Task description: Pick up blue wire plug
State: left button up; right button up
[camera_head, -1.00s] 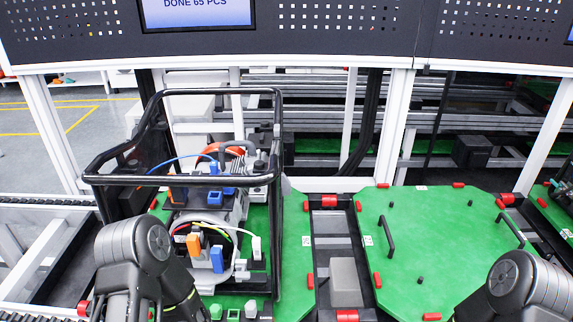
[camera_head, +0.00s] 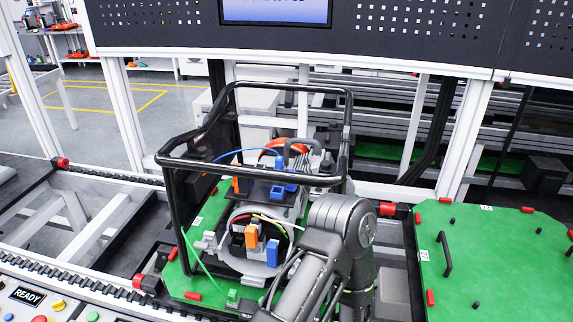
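An open black tubular frame (camera_head: 180,165) stands on a green pallet, with a grey motor-like unit inside. A blue plug (camera_head: 272,253) sits upright at the unit's lower front, just right of an orange plug (camera_head: 251,236). Blue connector parts (camera_head: 278,190) sit higher on the unit, and a thin blue wire (camera_head: 240,153) arches above them. One of my arms is in front of the frame's lower right, hiding part of the unit. I cannot tell which arm it is. Neither gripper's fingertips show.
A green pallet (camera_head: 490,268) with a black handle lies to the right. A control panel (camera_head: 40,300) with coloured buttons is at lower left. A roller rail (camera_head: 120,177) runs behind the frame on the left. A dark perforated board (camera_head: 420,35) spans the top.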

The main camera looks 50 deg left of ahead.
aim_at(278, 160)
jog(key=k+j, duration=0.35)
jog(key=j, duration=0.15)
jog(key=k+j, duration=0.4)
jog(key=j, duration=0.1)
